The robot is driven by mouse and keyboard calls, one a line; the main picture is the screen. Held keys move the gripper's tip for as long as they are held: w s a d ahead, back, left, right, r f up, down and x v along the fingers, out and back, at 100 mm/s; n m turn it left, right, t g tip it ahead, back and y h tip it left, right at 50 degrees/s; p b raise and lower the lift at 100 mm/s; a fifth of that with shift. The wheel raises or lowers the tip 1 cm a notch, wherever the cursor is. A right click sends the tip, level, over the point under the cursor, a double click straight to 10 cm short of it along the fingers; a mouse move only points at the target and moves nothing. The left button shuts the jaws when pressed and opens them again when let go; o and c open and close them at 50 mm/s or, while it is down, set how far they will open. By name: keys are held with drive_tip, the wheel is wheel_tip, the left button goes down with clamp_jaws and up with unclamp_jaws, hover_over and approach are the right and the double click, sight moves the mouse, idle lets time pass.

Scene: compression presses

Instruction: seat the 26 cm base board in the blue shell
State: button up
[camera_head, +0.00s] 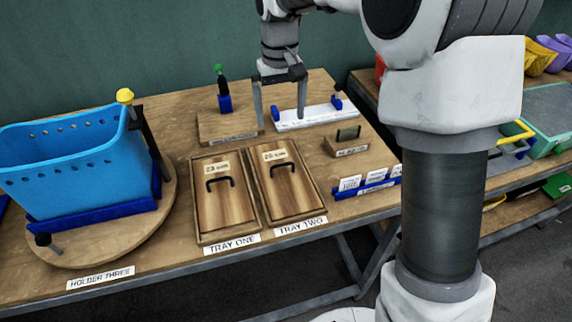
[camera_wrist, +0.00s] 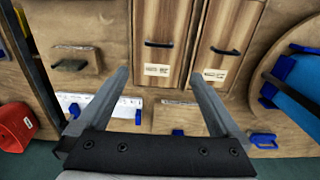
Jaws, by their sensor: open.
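The blue shell (camera_head: 75,160) is an open tub with round holes in its walls, held in a dark blue cradle on the round board of HOLDER THREE. Its floor is hidden. A wooden board with a black handle lies in TRAY ONE (camera_head: 226,200); its small label seems to read 23. A similar board (camera_head: 285,185) lies in TRAY TWO; its label seems to read 26. In the wrist view, the TRAY TWO board (camera_wrist: 165,22) is left of the TRAY ONE board. My gripper (camera_head: 280,122) is open and empty, pointing down above the table behind the trays; it also shows in the wrist view (camera_wrist: 158,75).
HOLDER THREE has a yellow-knobbed lever (camera_head: 125,97) and a dark knob (camera_head: 43,239). Behind the trays are a wooden block with a green-tipped post (camera_head: 223,90) and a white strip (camera_head: 310,115). A small handled block (camera_head: 347,138) and blue card rack (camera_head: 366,187) stand right.

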drive_tip(key=b, duration=0.1)
approach(282, 164)
wheel_tip(282, 164, down, 5)
drive_tip(key=shift+w+a+f, duration=0.1)
drive_tip(key=shift+w+f, duration=0.05)
drive_tip(key=shift+f, duration=0.05)
drive_tip(key=shift+f+b, duration=0.5)
drive_tip(key=shift+f, duration=2.1)
drive_tip(key=c, duration=1.2)
drive_tip(key=shift+r, duration=0.15)
drive_tip(key=shift+r, duration=0.25)
wheel_tip(282, 164, up, 4)
drive_tip(key=shift+f+p, duration=0.1)
drive_tip(key=shift+p, duration=0.2)
drive_tip(key=s+d+r, duration=0.6)
drive_tip(key=d, duration=0.4)
drive_tip(key=d+f+m, duration=0.1)
drive_tip(key=w+d+f+m, duration=0.1)
drive_tip(key=d+f+m, duration=0.1)
drive_tip(key=d, duration=0.1)
drive_tip(key=shift+w+f, duration=0.15)
drive_tip(key=shift+w, duration=0.25)
